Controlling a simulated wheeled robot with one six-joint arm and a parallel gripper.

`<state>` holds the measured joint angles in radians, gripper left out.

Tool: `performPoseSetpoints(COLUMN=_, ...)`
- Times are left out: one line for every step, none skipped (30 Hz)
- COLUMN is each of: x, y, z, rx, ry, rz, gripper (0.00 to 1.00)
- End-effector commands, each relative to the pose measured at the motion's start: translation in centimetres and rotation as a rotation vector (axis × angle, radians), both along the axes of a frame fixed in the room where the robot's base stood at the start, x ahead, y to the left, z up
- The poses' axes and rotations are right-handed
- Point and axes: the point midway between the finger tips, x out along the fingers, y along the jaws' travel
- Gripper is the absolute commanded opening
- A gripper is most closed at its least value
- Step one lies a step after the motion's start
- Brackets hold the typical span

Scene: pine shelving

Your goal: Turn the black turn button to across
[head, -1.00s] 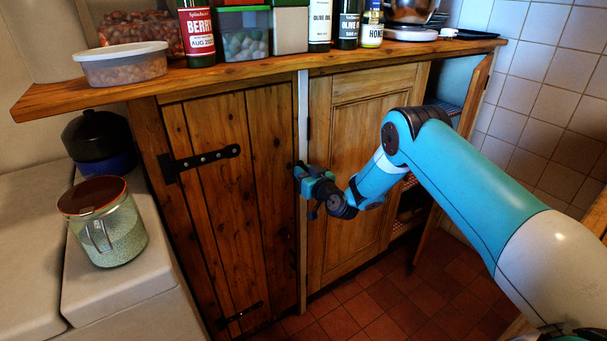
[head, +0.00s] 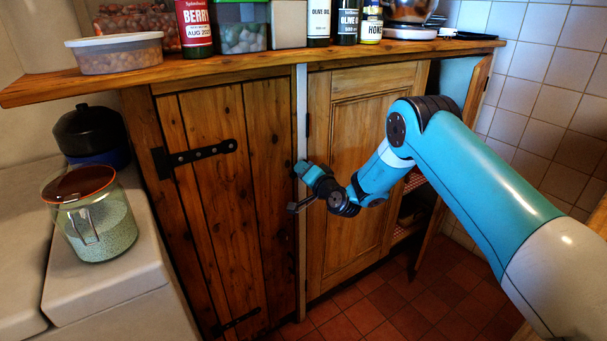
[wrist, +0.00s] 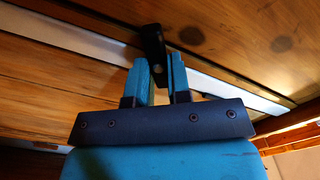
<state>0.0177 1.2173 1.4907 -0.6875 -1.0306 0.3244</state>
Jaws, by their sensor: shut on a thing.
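The black turn button (wrist: 152,42) shows in the wrist view between the two blue fingers of my gripper (wrist: 160,65). It is a short dark bar and lies at a steep angle over the pale strip between the wooden panels. My gripper is shut on it, and the fingers hide part of its lower end. In the head view my gripper (head: 300,187) is at the pale upright (head: 302,125) between the plank door (head: 222,200) and the panelled door (head: 345,170). I cannot make out the button there behind the gripper.
The plank door has black strap hinges (head: 200,153). A wooden counter (head: 270,68) with jars and bottles overhangs above. At the right a door (head: 470,110) stands open. A glass jar (head: 92,220) stands on the pale worktop at the left. Tiled floor lies below.

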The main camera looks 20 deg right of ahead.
Motion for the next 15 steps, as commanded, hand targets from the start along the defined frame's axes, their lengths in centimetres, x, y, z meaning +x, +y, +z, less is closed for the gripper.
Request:
performPoseSetpoints(x=0.07, y=-0.16, z=-0.01, rx=0.041, ry=0.012, rz=-0.002, gripper=0.0)
performPoseSetpoints(x=0.08, y=-0.17, z=-0.01, rx=0.068, ry=0.02, rz=-0.002, gripper=0.0)
performPoseSetpoints(x=0.08, y=-0.18, z=-0.03, rx=0.104, ry=0.032, rz=-0.002, gripper=0.0)
performPoseSetpoints(x=0.08, y=-0.19, z=-0.03, rx=0.131, ry=0.041, rz=-0.002, gripper=0.0)
performPoseSetpoints(x=0.09, y=-0.2, z=-0.04, rx=0.159, ry=0.049, rz=-0.002, gripper=0.0)
performPoseSetpoints(x=0.09, y=-0.22, z=-0.05, rx=0.194, ry=0.06, rz=-0.002, gripper=0.0)
performPoseSetpoints(x=0.1, y=-0.22, z=-0.06, rx=0.219, ry=0.069, rz=-0.002, gripper=0.0)
performPoseSetpoints(x=0.11, y=-0.23, z=-0.07, rx=0.245, ry=0.077, rz=-0.002, gripper=0.0)
performPoseSetpoints(x=0.11, y=-0.24, z=-0.08, rx=0.278, ry=0.088, rz=-0.002, gripper=0.0)
performPoseSetpoints(x=0.11, y=-0.24, z=-0.09, rx=0.303, ry=0.096, rz=-0.002, gripper=0.0)
performPoseSetpoints(x=0.11, y=-0.25, z=-0.11, rx=0.326, ry=0.103, rz=-0.002, gripper=0.0)
performPoseSetpoints(x=0.12, y=-0.26, z=-0.12, rx=0.357, ry=0.113, rz=-0.003, gripper=0.0)
performPoseSetpoints(x=0.12, y=-0.27, z=-0.12, rx=0.378, ry=0.12, rz=-0.003, gripper=0.0)
performPoseSetpoints(x=0.12, y=-0.28, z=-0.14, rx=0.4, ry=0.127, rz=-0.003, gripper=0.0)
performPoseSetpoints(x=0.12, y=-0.27, z=-0.15, rx=0.427, ry=0.136, rz=-0.003, gripper=0.0)
